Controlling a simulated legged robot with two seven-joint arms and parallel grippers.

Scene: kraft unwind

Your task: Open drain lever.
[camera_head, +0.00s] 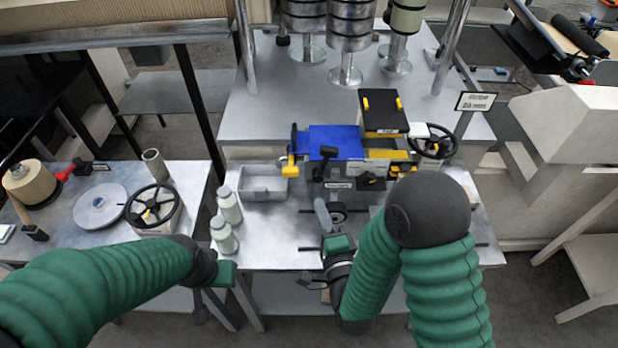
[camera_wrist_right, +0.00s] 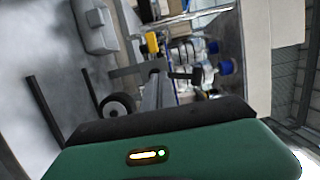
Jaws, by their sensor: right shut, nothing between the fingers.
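No readable label marks the drain lever. Two lever-like parts show on the blue-topped machine (camera_head: 335,140): a yellow-ended handle (camera_head: 290,166) at its left side and a black T-shaped handle (camera_head: 325,155) at its front. The wrist view also shows the yellow end (camera_wrist_right: 152,42) and the black T-shaped handle (camera_wrist_right: 185,73). My right gripper (camera_head: 321,206) is shut and empty, in front of the machine and below the T-handle in the picture. Its grey fingers (camera_wrist_right: 153,92) point toward the machine; contact cannot be told. My left gripper (camera_head: 202,312) hangs at the table's front edge, its fingers unclear.
A grey tray (camera_head: 263,195) and two pale bottles (camera_head: 228,205) stand left of my right gripper. A black round part (camera_head: 338,211) lies just right of the fingers. A black handwheel (camera_head: 433,140) is at the machine's right. The left table holds another handwheel (camera_head: 152,205).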

